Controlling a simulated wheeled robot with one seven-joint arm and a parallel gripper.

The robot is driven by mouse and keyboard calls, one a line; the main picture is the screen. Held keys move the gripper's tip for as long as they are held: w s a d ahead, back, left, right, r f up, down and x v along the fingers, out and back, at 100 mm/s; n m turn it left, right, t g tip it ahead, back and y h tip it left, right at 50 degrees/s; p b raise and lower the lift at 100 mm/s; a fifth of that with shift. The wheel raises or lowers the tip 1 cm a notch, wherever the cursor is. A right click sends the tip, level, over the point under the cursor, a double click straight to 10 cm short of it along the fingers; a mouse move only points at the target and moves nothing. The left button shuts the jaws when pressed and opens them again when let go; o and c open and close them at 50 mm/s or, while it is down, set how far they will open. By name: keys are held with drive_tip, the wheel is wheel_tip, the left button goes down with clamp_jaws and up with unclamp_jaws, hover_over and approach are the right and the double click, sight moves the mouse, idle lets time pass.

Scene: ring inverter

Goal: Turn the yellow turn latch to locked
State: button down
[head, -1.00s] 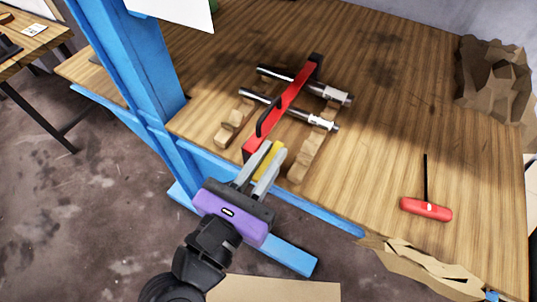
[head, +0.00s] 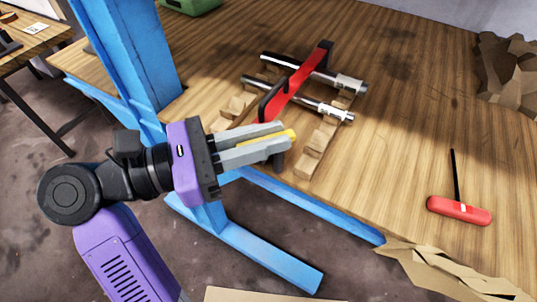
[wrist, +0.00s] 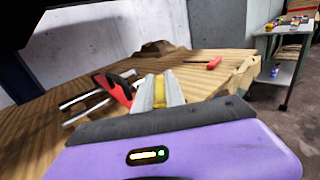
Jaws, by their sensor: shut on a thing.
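The yellow turn latch (head: 283,137) sits at the near end of the red bar (head: 296,86), close to the front edge of the workbench. My gripper (head: 275,140) comes in from the left and is shut on the latch. Its two grey fingers lie along both sides, so only a strip and the tip of the latch show. In the wrist view the latch (wrist: 160,88) is a yellow strip between my fingers. In the head view the latch points to the right. Whether it is at locked cannot be told.
Two metal rods (head: 314,74) lie across wooden supports (head: 318,148) under the red bar. A red T-handle tool (head: 460,210) lies at the right. A blue post (head: 140,60) stands left. Torn cardboard (head: 450,268) lies by the front edge. The right bench is mostly clear.

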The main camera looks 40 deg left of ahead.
drive_tip(key=m+g+h+b, duration=0.1)
drive_tip(key=h+b, duration=0.1)
drive_tip(key=b, duration=0.1)
drive_tip(key=m+g+h+b, duration=0.2)
drive_tip(key=b, duration=0.2)
drive_tip(key=f+m+g+h+b, duration=0.1)
drive_tip(key=m+g+h+b, duration=0.1)
drive_tip(key=b, duration=0.2)
drive_tip(key=shift+w+a, duration=0.2)
drive_tip(key=shift+a, duration=0.15)
drive_tip(key=m+g+h+b, duration=0.1)
drive_tip(key=b, duration=0.2)
drive_tip(key=shift+w+r+g+b, duration=0.1)
drive_tip(key=shift+r+g+b, duration=0.05)
drive_tip(key=shift+g+b, duration=0.15)
drive_tip(key=shift+w+a+r+m+g+h+b, duration=0.1)
drive_tip(key=shift+r+m+g+h+b, duration=0.15)
drive_tip(key=shift+m+g+h+b, duration=0.6)
drive_tip(key=shift+n+t+y, duration=0.25)
drive_tip(key=shift+y, duration=0.1)
drive_tip(key=c, duration=1.4)
unclamp_jaws()
drive_tip(key=shift+r, duration=0.1)
drive_tip(key=shift+r+n+t+p, duration=0.3)
drive_tip(key=shift+t+p, duration=0.1)
drive_tip(key=shift+p, duration=0.55)
drive_tip(key=shift+n+t+y+p, duration=0.3)
drive_tip(key=shift+t+y+p, duration=0.1)
drive_tip(key=shift+p, duration=0.7)
